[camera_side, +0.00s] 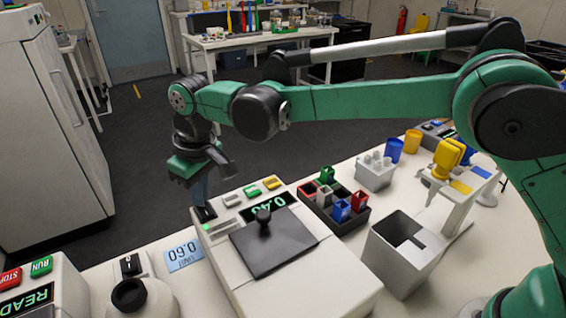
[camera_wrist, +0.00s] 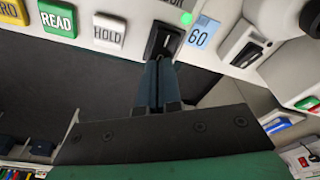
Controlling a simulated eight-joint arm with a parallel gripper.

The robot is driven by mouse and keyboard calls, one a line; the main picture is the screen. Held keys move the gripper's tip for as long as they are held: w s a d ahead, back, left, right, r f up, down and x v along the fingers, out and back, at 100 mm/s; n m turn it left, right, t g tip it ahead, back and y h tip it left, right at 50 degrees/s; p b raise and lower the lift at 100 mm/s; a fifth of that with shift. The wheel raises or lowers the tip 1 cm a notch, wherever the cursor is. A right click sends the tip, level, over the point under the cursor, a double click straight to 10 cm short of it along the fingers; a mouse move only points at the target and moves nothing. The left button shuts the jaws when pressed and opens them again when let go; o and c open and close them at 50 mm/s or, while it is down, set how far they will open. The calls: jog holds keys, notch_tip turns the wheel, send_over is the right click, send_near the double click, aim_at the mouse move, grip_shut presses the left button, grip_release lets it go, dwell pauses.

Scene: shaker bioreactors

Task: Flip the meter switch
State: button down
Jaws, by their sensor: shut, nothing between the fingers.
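The meter (camera_side: 290,285) is a white box with a dark plate and black knob on top and a green-lit display (camera_side: 270,205), partly hidden by the knob. The meter switch (camera_wrist: 165,40) is a black rocker in a dark frame, beside the grey HOLD button (camera_wrist: 109,31). A green light (camera_wrist: 186,18) glows beside the switch.
A blue card reading 0.60 (camera_side: 184,254) lies left of the meter. A second black switch (camera_side: 131,265) is on a white device nearby. A dark rack of coloured blocks (camera_side: 318,222) and a grey open bin (camera_side: 385,270) stand right of the meter.

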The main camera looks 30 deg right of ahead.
jog(key=shift+f, duration=0.25)
jog(key=shift+r, duration=3.55)
